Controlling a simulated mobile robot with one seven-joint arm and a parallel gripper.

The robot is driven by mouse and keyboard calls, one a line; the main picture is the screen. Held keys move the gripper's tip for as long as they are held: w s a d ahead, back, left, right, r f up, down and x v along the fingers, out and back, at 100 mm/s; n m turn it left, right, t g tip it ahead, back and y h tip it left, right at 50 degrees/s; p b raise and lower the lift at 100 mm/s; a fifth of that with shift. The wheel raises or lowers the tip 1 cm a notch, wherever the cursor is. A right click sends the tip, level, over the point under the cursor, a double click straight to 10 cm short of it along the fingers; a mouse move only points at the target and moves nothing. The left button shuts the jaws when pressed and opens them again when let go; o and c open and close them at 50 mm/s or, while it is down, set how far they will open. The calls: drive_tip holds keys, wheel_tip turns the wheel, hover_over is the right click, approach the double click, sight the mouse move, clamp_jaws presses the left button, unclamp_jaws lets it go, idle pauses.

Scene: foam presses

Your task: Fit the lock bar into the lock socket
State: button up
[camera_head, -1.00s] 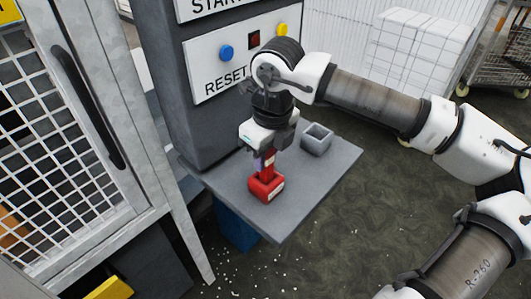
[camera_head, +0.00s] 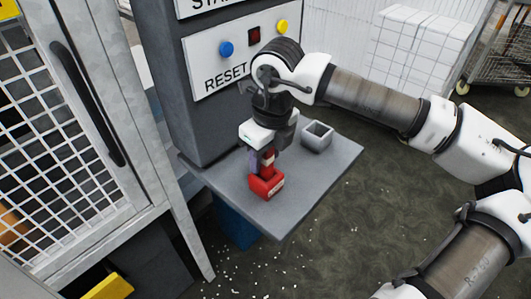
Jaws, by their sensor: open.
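A red block with a pale label, apparently the lock socket (camera_head: 267,185), sits near the front left of the grey shelf (camera_head: 312,184). A short red upright piece with a pale band, apparently the lock bar (camera_head: 268,160), stands at the block, its lower end seemingly inside; how deep it sits cannot be told. My gripper (camera_head: 264,158) points down over it, open, with its fingers around or beside the bar's upper part. The gripper body hides the bar's top.
A small grey open-topped box (camera_head: 317,136) stands on the shelf, right of my gripper. A control panel (camera_head: 236,62) with blue, red and yellow buttons rises behind. A mesh door (camera_head: 62,130) stands at left. The shelf's front right is bare.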

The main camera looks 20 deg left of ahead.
wheel_tip(320, 180, up, 12)
drive_tip(key=d+b, duration=0.1)
drive_tip(key=shift+s+d+b, duration=0.2)
drive_tip(key=shift+s+b, duration=0.05)
drive_tip(key=shift+b, duration=0.15)
idle(0.3)
